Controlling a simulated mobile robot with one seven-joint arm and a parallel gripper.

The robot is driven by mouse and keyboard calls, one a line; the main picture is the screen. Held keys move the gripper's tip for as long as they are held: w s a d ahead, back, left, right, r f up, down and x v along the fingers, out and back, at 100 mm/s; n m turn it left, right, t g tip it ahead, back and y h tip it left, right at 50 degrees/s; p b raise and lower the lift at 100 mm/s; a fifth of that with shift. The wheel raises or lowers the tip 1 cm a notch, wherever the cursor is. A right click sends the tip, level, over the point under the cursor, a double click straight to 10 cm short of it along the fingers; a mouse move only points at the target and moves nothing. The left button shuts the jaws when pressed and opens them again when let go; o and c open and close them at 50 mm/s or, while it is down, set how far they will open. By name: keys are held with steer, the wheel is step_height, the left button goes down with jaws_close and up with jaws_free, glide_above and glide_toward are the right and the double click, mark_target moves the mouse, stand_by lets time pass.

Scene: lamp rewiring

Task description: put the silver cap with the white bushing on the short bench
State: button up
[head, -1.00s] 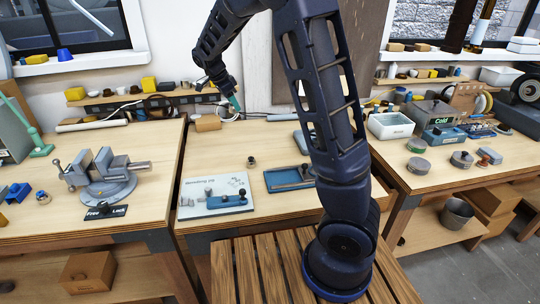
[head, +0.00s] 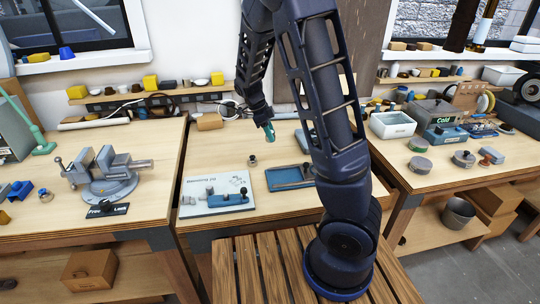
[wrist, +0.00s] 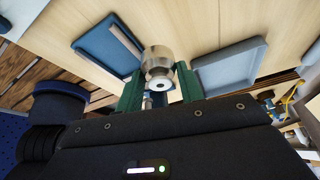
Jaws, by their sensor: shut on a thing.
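In the head view the held cap is too small and covered to make out. I cannot tell from the pictures which bench is the short one.
A blue tray (head: 268,182) with a long tool and a white board (head: 188,207) with a blue fixture lie on the middle bench. A small dark part (head: 252,161) stands between. A vise (head: 105,180) is on the left bench; the right bench (head: 405,180) is crowded.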

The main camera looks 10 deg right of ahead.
step_height(320, 180, down, 11)
stand_by(0.6)
steer(key=shift+f, duration=0.15)
steer(key=o, duration=1)
steer(key=shift+o, duration=0.2)
